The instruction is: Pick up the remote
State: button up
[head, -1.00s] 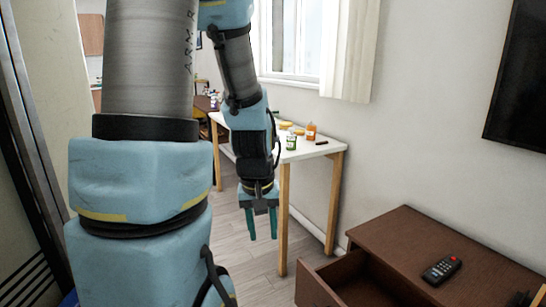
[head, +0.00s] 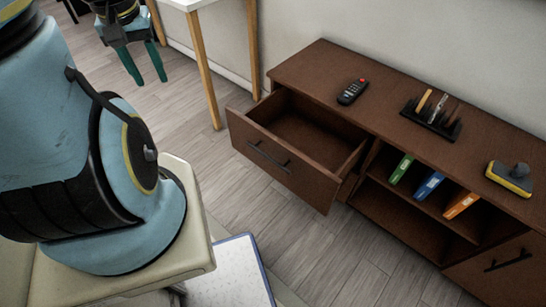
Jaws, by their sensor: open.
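The remote (head: 352,92) is black with a red button and lies flat on top of the brown cabinet (head: 318,62), near its left part and above the open drawer. My gripper (head: 146,80) shows at the upper left with two teal fingers, apart and pointing down, with nothing between them. It hangs over the floor, to the left of the cabinet and well apart from the remote. Nothing covers the remote.
The cabinet's drawer (head: 285,165) is pulled out toward the floor. A dark holder with tools (head: 431,120) and a yellow-black object (head: 510,178) stand farther right on the top. A white table (head: 196,2) stands behind left.

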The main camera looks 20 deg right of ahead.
aim_at(350, 93)
jog(key=l, duration=1.25)
jog(key=i, duration=0.05)
